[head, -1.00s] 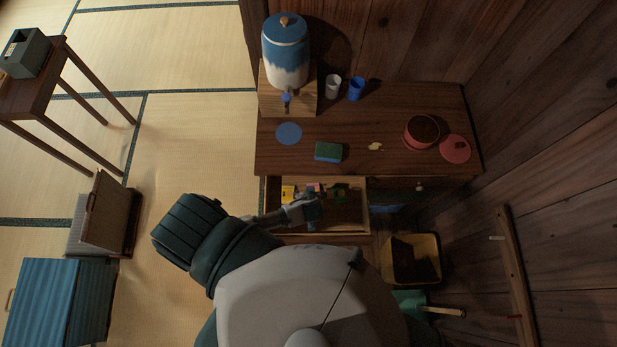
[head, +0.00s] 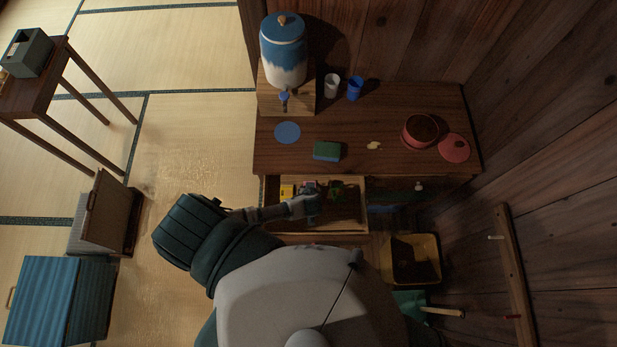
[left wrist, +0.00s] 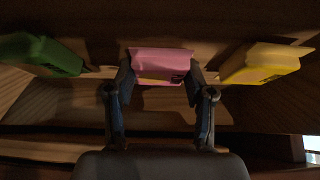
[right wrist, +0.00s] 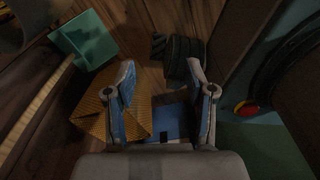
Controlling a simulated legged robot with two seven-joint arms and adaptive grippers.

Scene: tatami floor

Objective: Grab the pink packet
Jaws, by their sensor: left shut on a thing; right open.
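The pink packet (left wrist: 162,64) is between the fingers of my left gripper (left wrist: 160,77) in the left wrist view, with a finger against each side. In the head view, my left gripper (head: 311,199) is over the open drawer (head: 342,223) of the cabinet and mostly hides the packet. A yellow packet (left wrist: 262,63) lies to the right of it and a green packet (left wrist: 42,54) to the left in the left wrist view. My right gripper (right wrist: 162,80) is open and empty above a woven yellow basket (right wrist: 92,112).
The cabinet top (head: 380,105) above the drawer holds a green and blue sponge (head: 327,150), a blue and white dispenser (head: 284,55), two cups and a red bowl (head: 406,138). A teal dustpan (right wrist: 84,40) stands near the basket. The wooden wall is at right.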

